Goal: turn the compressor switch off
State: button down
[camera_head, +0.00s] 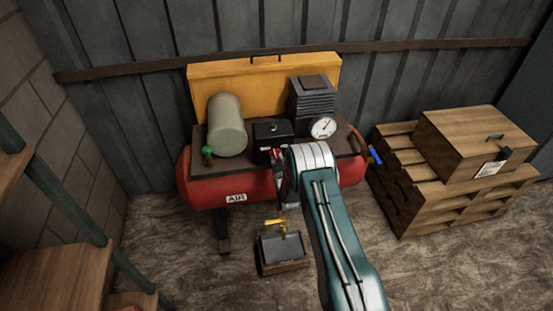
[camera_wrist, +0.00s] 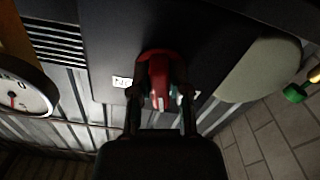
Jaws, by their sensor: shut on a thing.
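The air compressor has a red tank (camera_head: 215,188) lettered AIR and stands against the far wall. On its top is a black switch box (camera_head: 268,130). In the wrist view the red switch (camera_wrist: 154,66) stands out from the dark box face (camera_wrist: 120,35). My gripper (camera_wrist: 158,88) has its two dark fingers on either side of the switch, shut on it. A white label (camera_wrist: 122,82), which appears to read ON upside down, is left of the switch. A second label to the right is mostly hidden by a finger. In the head view my arm hides most of the gripper (camera_head: 278,165).
A pressure gauge (camera_head: 323,127) and a grey cylinder (camera_head: 227,126) flank the box. A green-knobbed valve (camera_head: 207,153) is at left, a blue handle (camera_head: 375,155) at right. A wooden crate (camera_head: 470,143) sits on pallets (camera_head: 440,205).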

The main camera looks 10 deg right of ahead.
jog(key=n, duration=0.5)
jog(key=shift+f, duration=0.1)
jog(key=shift+n, duration=0.4)
jog(key=c, duration=0.6)
grip_release()
jog(key=s, duration=1.2)
